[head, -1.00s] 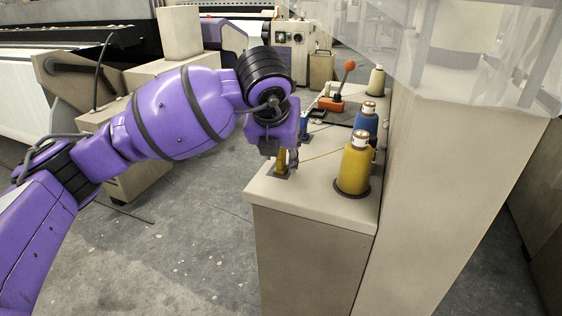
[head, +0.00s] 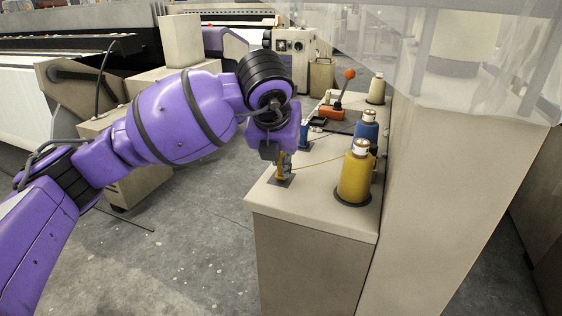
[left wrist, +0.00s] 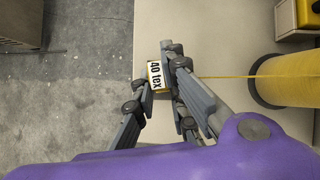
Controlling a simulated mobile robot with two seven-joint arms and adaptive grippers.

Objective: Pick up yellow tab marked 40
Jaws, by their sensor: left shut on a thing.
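The yellow tab (left wrist: 155,74) carries a white label reading "40 tex" in the left wrist view. In the head view the tab (head: 283,170) stands on a dark square near the left edge of the cabinet top. My left gripper (left wrist: 158,88) is shut on the tab, with its fingers on either side of it; it points down from above in the head view (head: 281,160). A yellow thread runs from the tab to the yellow spool (head: 354,177). My right gripper is not in view.
A tall beige column (head: 430,190) stands at the right. The floor at left is open.

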